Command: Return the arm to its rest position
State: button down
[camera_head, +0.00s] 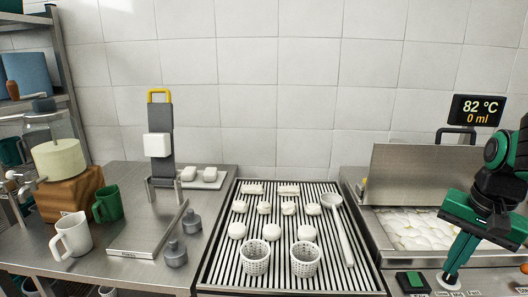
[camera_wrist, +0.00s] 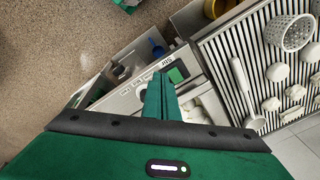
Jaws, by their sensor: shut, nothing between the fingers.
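My gripper (camera_head: 458,262) is at the right of the head view, green and black, pointing down in front of the steel vat. Its two green fingers are together with nothing between them. In the wrist view the shut fingers (camera_wrist: 161,96) point away from the camera, over the front panel of the vat unit. Two white perforated baskets (camera_head: 255,257) (camera_head: 305,259) stand upright at the front of the slatted drain rack (camera_head: 225,262). One basket (camera_wrist: 289,33) also shows in the wrist view.
Several white cheese pieces (camera_head: 272,232) and a white ladle (camera_head: 341,238) lie on the rack. The open vat (camera_head: 428,156) holds white curd (camera_head: 412,230). Mugs (camera_head: 72,236), grey weights (camera_head: 175,252) and a press stand (camera_head: 159,140) occupy the left counter. The wall behind is tiled.

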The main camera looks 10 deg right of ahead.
jog(key=s+a+f+n+g, duration=0.1)
jog(key=s+a+f+n, duration=0.2)
jog(key=s, duration=0.4)
jog(key=shift+s+a+f+n+g, duration=0.25)
jog(key=shift+f+n+g, duration=0.15)
jog(key=shift+f+n, duration=0.2)
jog(key=shift+w+f, duration=0.2)
jog(key=shift+w, duration=0.45)
